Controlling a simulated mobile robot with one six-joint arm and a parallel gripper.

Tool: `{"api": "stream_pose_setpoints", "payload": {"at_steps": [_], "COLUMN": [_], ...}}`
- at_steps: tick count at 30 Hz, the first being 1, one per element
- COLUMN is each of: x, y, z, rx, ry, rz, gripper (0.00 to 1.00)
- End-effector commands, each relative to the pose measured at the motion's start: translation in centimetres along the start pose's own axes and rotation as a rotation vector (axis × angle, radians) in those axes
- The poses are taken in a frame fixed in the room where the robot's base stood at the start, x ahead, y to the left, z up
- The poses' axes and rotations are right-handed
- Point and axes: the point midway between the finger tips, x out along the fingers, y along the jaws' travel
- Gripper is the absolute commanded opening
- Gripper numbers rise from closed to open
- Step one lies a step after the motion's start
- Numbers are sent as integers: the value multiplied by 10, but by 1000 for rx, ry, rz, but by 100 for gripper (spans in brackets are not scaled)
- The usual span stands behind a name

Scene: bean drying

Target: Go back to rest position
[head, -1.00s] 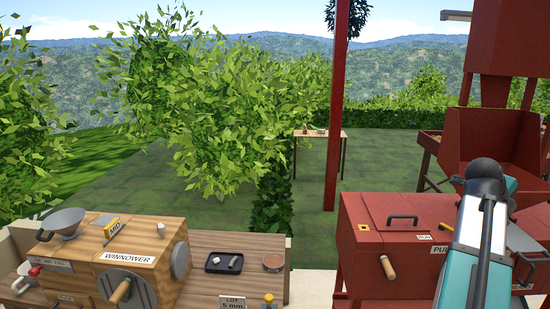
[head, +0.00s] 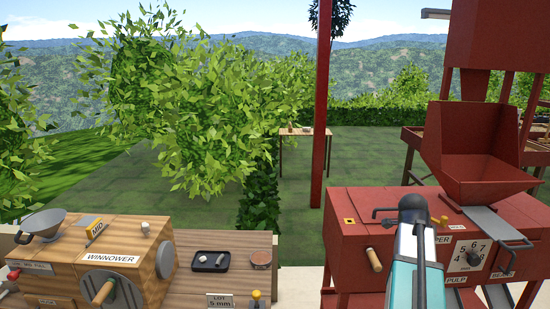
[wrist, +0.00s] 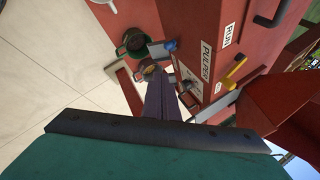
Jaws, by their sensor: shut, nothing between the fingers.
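My gripper (wrist: 157,92) shows in the wrist view as two dark fingers together, shut with nothing between them. They point toward small cups and parts on the side of the red pulper. In the head view my teal and white arm rises at the lower right in front of the red pulper (head: 350,245), and my gripper's fingers do not show there. The pulper also shows in the wrist view (wrist: 195,30), with its RUN and PULPER labels.
The pulper's red hopper (head: 478,150), numbered dial (head: 474,257) and wooden-handled crank (head: 373,259) are close around my arm. A red post (head: 321,120) stands behind.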

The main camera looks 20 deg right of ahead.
Motion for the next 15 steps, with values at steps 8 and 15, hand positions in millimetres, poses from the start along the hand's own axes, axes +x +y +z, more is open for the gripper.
{"api": "stream_pose_setpoints", "payload": {"at_steps": [8, 15], "x": [53, 88], "y": [70, 137], "z": [84, 147], "rx": [-300, -555], "ry": [-79, -152], "rz": [89, 153], "gripper": [0, 0]}}
